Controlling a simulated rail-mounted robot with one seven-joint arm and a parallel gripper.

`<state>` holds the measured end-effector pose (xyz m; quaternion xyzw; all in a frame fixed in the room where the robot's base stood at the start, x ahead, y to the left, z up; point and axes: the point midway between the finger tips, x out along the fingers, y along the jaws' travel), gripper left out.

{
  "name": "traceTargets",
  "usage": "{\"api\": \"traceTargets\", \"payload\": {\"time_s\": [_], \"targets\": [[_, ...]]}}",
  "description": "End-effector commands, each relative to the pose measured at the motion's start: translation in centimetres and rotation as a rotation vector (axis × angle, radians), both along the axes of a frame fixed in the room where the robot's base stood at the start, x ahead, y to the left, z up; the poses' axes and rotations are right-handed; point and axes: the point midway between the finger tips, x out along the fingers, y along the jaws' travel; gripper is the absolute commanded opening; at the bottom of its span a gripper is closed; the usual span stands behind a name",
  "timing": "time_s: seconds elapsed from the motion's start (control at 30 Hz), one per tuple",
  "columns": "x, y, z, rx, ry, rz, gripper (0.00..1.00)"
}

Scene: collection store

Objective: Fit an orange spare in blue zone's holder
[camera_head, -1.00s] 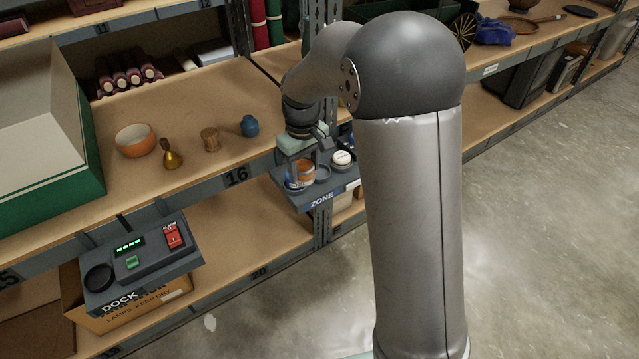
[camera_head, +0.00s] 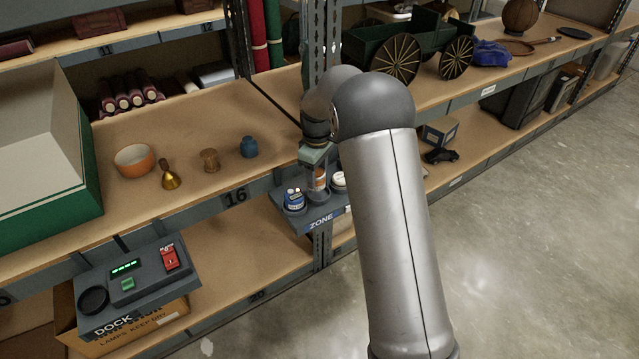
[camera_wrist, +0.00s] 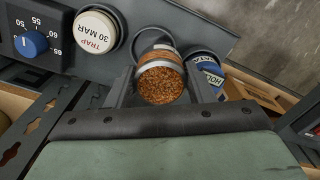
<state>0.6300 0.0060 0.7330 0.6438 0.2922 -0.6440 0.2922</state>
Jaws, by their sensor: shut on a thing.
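My gripper (camera_head: 318,180) is shut on an orange spare (camera_head: 320,177), a small upright cylinder with a clear rim. In the wrist view, its granular orange face (camera_wrist: 160,84) shows between the fingers. It is at the middle place of the grey holder (camera_head: 283,199), which has a blue ZONE label (camera_head: 321,221). Part of a round ring (camera_wrist: 150,36) shows behind the spare. I cannot tell whether the spare is seated in it or just above it.
A blue-and-white round unit (camera_head: 294,199) sits on the holder's left. A white-topped trap (camera_wrist: 95,32) sits on its other side, near a blue knob (camera_wrist: 31,44). A shelf post (camera_head: 322,250) is close by. A DOCK panel (camera_head: 135,285) stands lower left.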

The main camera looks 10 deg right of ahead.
Motion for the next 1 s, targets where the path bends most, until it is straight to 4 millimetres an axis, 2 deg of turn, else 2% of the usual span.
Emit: {"api": "traceTargets", "payload": {"time_s": [0.17, 0.4, 0.9, 0.93, 1.0], "targets": [[0.5, -0.6, -0.9, 0.0, 0.001, -0.002, 0.24], [0.7, -0.9, -4.2, -0.001, 0.001, -0.001, 0.24], [0.7, -0.8, -5.1, 0.0, 0.0, -0.001, 0.24], [0.7, -0.8, -5.0, 0.0, 0.0, -0.001, 0.56], [0.7, -0.8, -5.0, 0.0, 0.0, -0.001, 0.7]]}}
